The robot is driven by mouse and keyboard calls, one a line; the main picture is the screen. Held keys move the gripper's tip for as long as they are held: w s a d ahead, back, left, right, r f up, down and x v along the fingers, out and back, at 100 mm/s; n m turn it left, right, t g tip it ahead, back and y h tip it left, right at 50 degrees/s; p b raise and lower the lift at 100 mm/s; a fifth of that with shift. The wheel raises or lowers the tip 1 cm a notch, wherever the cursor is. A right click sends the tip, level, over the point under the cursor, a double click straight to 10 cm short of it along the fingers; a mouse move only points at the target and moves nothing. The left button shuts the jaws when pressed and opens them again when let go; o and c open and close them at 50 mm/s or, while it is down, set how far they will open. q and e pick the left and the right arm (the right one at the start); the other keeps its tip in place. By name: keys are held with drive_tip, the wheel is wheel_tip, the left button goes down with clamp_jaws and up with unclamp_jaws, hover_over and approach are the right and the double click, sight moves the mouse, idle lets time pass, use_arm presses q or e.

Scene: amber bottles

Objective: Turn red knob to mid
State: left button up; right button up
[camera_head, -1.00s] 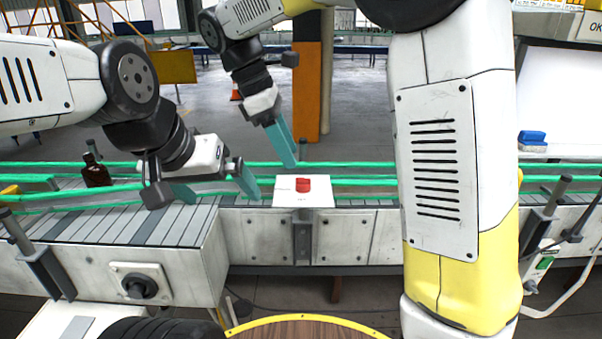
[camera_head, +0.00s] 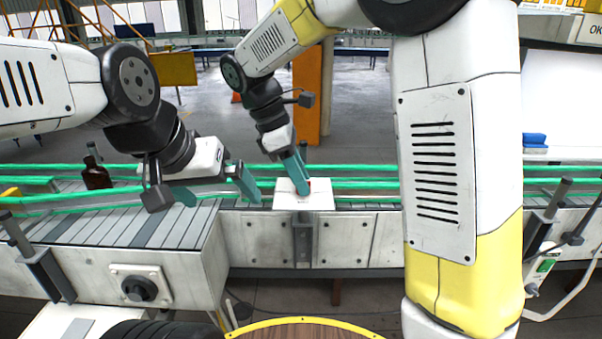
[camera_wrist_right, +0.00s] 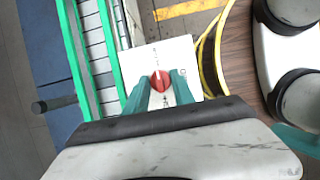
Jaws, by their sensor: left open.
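The red knob (camera_wrist_right: 160,81) sits on a white panel (camera_wrist_right: 146,60) with dark markings, seen in the right wrist view. In the head view the panel (camera_head: 318,201) stands by the conveyor's front edge, and the knob is mostly hidden behind my right gripper's finger. My right gripper (camera_head: 303,188) points down at the knob. In the right wrist view its teal fingers (camera_wrist_right: 160,86) are apart, one on each side of the knob; whether they touch it I cannot tell. My left gripper (camera_head: 214,190) is open and empty, to the left of the panel above the conveyor.
The conveyor with green rails (camera_head: 360,183) runs across behind the panel. An amber bottle (camera_head: 96,174) stands on it at the far left. A black rotary switch (camera_head: 139,288) is on the conveyor's front at the lower left. A round wooden table (camera_head: 300,331) is at the bottom.

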clamp_jaws()
drive_tip(key=shift+m, duration=0.3)
drive_tip(key=m+g, duration=0.1)
drive_tip(key=m, duration=0.1)
drive_tip(key=shift+w+m, duration=0.15)
drive_tip(key=shift+m, duration=0.15)
drive_tip(key=m+g, duration=0.1)
drive_tip(key=m, duration=0.1)
drive_tip(key=m+g+y, duration=0.1)
drive_tip(key=m, duration=0.2)
drive_tip(key=shift+w+d, duration=0.1)
drive_tip(key=shift+w, duration=0.05)
drive_tip(key=m, duration=0.2)
drive_tip(key=m+g+y, duration=0.1)
drive_tip(key=m, duration=0.2)
drive_tip(key=shift+d+y, duration=0.1)
drive_tip(key=shift+y, duration=0.2)
drive_tip(key=shift+d+m+y, duration=0.1)
drive_tip(key=shift+m+y, duration=0.8)
drive_tip(key=shift+m, duration=1.3)
drive_tip(key=o, duration=0.9)
unclamp_jaws()
